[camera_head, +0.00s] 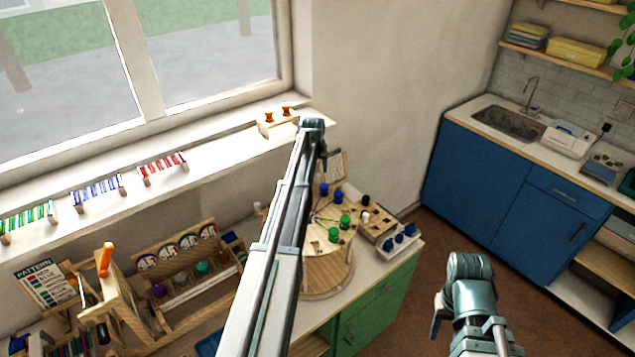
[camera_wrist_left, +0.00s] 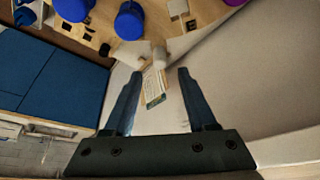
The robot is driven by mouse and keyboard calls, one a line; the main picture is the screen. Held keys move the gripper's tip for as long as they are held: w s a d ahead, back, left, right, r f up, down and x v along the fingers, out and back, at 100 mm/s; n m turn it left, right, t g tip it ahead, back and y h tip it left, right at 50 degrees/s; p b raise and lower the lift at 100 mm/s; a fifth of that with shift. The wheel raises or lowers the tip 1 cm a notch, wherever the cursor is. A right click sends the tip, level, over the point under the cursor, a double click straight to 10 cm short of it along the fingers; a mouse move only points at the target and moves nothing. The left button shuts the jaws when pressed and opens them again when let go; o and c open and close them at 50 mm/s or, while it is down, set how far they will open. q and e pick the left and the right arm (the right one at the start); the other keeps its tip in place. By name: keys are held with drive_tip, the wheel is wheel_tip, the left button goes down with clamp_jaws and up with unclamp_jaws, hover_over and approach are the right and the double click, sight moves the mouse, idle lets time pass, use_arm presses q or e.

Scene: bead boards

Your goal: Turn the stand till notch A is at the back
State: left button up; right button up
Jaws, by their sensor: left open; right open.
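The round wooden stand (camera_head: 327,278) sits on the counter, partly covered by my left arm. Green, blue and dark knobs stand on and around its top; a green knob (camera_head: 333,234) is near its front. I cannot make out notch A or any notch letter. My left gripper (camera_head: 322,152) is open and empty, high behind the stand near the wall. In the left wrist view the open jaws (camera_wrist_left: 158,72) have a small printed card (camera_wrist_left: 153,88) beyond them, with blue knobs (camera_wrist_left: 130,20) above. My right gripper (camera_head: 438,318) is open, over the floor, apart from the stand.
A wooden tray with blue pieces (camera_head: 400,238) is right of the stand, near the counter edge. At left are a bead rack (camera_head: 190,265), a pattern board (camera_head: 45,285) and an orange-handled wooden frame (camera_head: 105,262). Bead holders line the windowsill. Floor at right is clear.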

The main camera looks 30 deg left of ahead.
sight(318, 175)
use_arm(q)
drive_tip(key=b+x, duration=0.3)
drive_tip(key=x, duration=0.2)
drive_tip(key=shift+f+b, duration=0.1)
drive_tip(key=shift+b, duration=0.25)
clamp_jaws()
idle(1.1)
